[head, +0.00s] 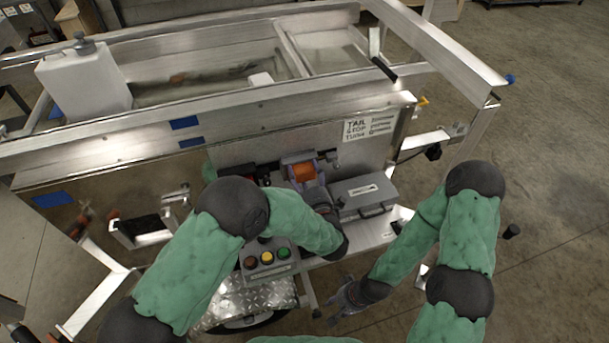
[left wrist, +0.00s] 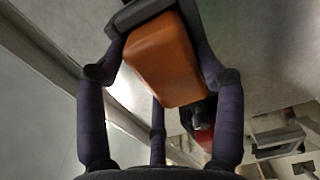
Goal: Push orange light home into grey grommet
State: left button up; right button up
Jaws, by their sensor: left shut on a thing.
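The orange light (head: 304,173) is at the trailer's rear panel, among the fingers of my left gripper (head: 306,181). In the left wrist view the orange light (left wrist: 165,62) fills the space between the dark fingers of my left gripper (left wrist: 158,50), which are shut on its sides. A grey rim, seemingly the grey grommet (left wrist: 137,14), borders the light's far end. Most of the orange body shows outside that rim. The seat itself is hidden behind the light. My right gripper (head: 350,297) hangs low, apart from the light, its fingers spread and empty.
A grey box (head: 362,193) stands right of the light, under a TAIL/STOP/TURN label (head: 370,126). A red light (left wrist: 206,138) is close by the left gripper. A box with red, yellow and green buttons (head: 267,259) is below. Open floor (head: 560,130) lies right.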

pick_arm(q)
jog(key=shift+w, duration=0.15)
jog(key=o, duration=1.3)
jog(key=v, duration=1.2)
